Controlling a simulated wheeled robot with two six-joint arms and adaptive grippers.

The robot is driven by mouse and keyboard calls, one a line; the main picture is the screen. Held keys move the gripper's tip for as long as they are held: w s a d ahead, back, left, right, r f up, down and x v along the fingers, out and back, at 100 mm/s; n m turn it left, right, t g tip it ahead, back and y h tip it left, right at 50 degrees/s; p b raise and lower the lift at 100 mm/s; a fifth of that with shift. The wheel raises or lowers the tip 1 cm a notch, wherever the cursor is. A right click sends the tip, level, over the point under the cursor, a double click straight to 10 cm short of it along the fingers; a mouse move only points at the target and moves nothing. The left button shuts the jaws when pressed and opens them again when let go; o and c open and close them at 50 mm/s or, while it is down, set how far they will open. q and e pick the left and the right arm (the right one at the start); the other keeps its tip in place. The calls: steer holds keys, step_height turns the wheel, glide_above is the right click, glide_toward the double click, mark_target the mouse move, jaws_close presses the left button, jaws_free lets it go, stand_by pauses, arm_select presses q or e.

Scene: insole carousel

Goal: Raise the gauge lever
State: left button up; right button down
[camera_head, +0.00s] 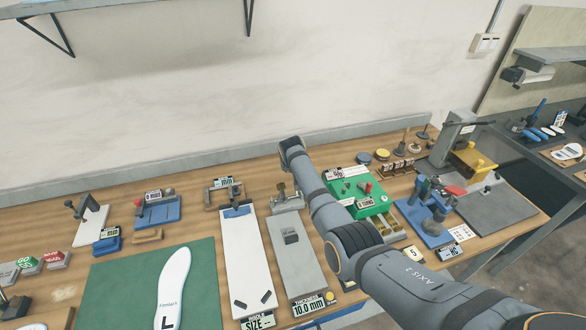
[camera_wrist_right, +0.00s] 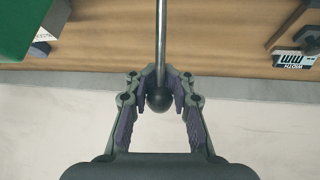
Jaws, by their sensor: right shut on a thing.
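The gauge lever shows in the right wrist view as a thin metal rod (camera_wrist_right: 161,35) ending in a black ball knob (camera_wrist_right: 158,100). My right gripper (camera_wrist_right: 160,80) is shut on it, with a finger on each side of the knob. In the head view the thickness gauge (camera_head: 300,262) is a grey plate with a small dark block on it and a metal post (camera_head: 283,198) at its back end. Its display (camera_head: 308,304) reads 10.0 mm. My right forearm reaches over behind it, and the fingers cannot be made out there. My left gripper is not in view.
A green box (camera_head: 359,188) stands to the right. A green mat (camera_head: 125,285) with an insole (camera_head: 173,285) is at the left. The wall is close behind.

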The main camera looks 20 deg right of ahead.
steer(key=shift+w+r, duration=0.15)
steer(key=shift+r, duration=0.1)
steer(key=c, duration=1.5)
jaws_free()
steer(key=o, duration=0.4)
steer(key=shift+a+f, duration=0.1)
steer(key=v, duration=1.2)
